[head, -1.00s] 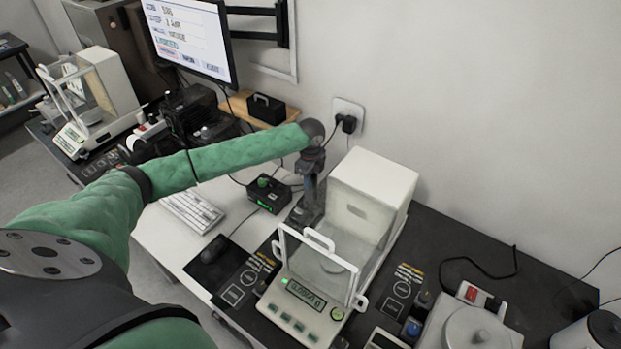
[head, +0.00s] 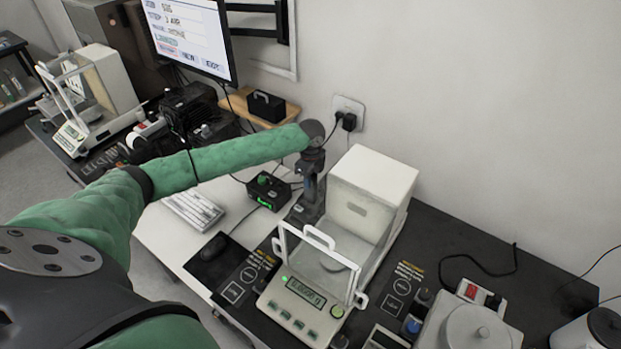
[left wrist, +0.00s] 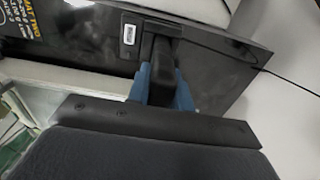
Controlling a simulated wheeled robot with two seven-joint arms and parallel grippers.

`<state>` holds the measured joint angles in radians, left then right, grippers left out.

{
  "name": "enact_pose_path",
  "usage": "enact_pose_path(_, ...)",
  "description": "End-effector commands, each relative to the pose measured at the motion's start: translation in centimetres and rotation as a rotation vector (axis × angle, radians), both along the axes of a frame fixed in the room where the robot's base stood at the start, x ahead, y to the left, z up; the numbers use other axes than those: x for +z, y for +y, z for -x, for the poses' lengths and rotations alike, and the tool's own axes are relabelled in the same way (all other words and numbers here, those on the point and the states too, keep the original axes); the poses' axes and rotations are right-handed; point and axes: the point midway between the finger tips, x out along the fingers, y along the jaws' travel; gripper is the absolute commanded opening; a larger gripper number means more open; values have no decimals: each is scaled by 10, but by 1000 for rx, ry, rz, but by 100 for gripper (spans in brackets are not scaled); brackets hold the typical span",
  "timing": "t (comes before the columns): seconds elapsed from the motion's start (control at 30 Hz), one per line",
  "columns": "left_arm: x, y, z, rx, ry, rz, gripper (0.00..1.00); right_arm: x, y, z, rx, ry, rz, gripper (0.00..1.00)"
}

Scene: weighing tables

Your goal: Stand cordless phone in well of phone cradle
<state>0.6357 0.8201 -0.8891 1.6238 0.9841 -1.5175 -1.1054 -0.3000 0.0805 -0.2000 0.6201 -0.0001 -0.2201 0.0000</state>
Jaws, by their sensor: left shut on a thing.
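My left gripper (head: 308,208) points down beside the back left of the balance in the head view. In the left wrist view its blue fingers (left wrist: 162,88) are shut on a dark, narrow thing that looks like the cordless phone (left wrist: 163,62). The phone's far end meets a dark shape on the black table that may be the phone cradle (left wrist: 160,24). The dark colours blend, so I cannot tell whether the phone is in the well or just above it. My right gripper is not in view.
A balance with a white housing (head: 373,180) stands close to the right of my left gripper. A black box with a green display (head: 268,190) is just left of it. A keyboard (head: 194,208) and mouse (head: 214,247) lie further left. A wall socket (head: 348,112) is behind.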

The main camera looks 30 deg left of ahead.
Motion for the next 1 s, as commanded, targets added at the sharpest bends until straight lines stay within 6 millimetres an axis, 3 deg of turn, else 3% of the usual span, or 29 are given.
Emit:
enact_pose_path(0.27, -3, 0, 0, 0, 0, 0, 0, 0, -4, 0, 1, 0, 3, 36)
enact_pose_path(0.3, -4, 0, 0, 0, 0, 0, 24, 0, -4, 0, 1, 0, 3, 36)
enact_pose_path(0.43, -3, 0, 0, 0, 0, 0, 47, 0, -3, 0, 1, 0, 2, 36)
enact_pose_path(0.63, -3, 0, 0, 0, 0, 0, 47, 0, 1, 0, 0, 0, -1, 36)
enact_pose_path(0.77, -4, 0, 0, 0, 0, 0, 72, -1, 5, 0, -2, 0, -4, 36)
enact_pose_path(1.0, -4, 0, 0, 0, 0, 0, 72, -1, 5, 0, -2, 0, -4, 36)
